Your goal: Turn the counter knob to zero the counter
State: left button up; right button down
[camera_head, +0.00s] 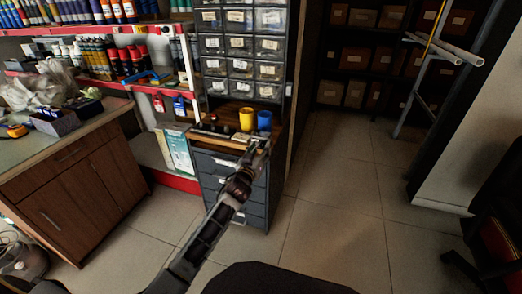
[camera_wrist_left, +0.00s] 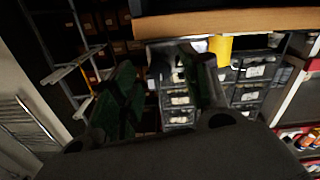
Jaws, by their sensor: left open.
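Small dark items (camera_head: 212,124) lie on the wooden top (camera_head: 270,141) of a grey drawer cabinet in the head view. I cannot tell whether a counter or its knob is among them. My left gripper (camera_head: 257,150) is at the front right edge of this top, in front of the blue cup. The wooden edge (camera_wrist_left: 230,20) shows beyond the fingers. My right gripper is not in view.
A yellow cup (camera_head: 246,119) and a blue cup (camera_head: 264,121) stand on the wooden top. Clear parts bins (camera_head: 240,45) rise behind. A cluttered wooden counter (camera_head: 85,185) is at left. A ladder (camera_head: 418,85) leans at right. The tiled floor (camera_head: 335,195) is open.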

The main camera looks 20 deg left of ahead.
pick_arm(q)
jog(key=shift+w, duration=0.75)
grip_shut()
